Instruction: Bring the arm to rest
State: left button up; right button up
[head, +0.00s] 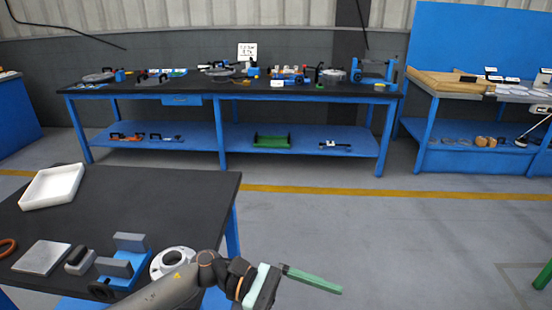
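My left arm reaches in from the bottom left, past the near table's right edge. Its gripper (312,279) points right, out over the grey floor. One long green finger shows beside the pale mint gripper body; the other finger cannot be made out, so its opening is unclear. Nothing is visibly held. A white round flanged part (174,261) with a central hole sits on the near black table (135,205), just behind my arm and partly hidden by it. My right gripper is not in view.
The near table also bears a white tray (52,187), a grey plate (42,257), a dark grey block (80,260), a blue fixture (131,243) and part of an orange ring (6,247). A long workbench (230,89) stands behind. Floor (380,235) to the right is mostly clear.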

pick_arm(q)
jog(key=w+a+r+n+t+h+p, duration=0.1)
jog(key=w+r+n+t+h, duration=0.1)
jog(key=n+t, duration=0.7)
jog(key=w+r+n+t+h+p, duration=0.1)
jog(key=w+n+t+h, duration=0.35)
jog(key=n, duration=0.85)
jog(key=a+f+n+t+y+p, duration=0.2)
jog(key=a+f+n+t+y, duration=0.75)
jog(key=n, duration=0.85)
jog(key=s+a+f+n+g+y+p, duration=0.1)
jog(key=s+a+f+n+g+y, duration=0.6)
jog(key=n, duration=1.1)
jog(key=s+a+f+y, duration=0.3)
jog(key=s+a+f, duration=0.3)
jog(key=s+f, duration=0.2)
jog(key=shift+s+a+f+g+y+p, duration=0.2)
jog(key=shift+s+f+g+y+p, duration=0.15)
jog(key=shift+s+y, duration=0.1)
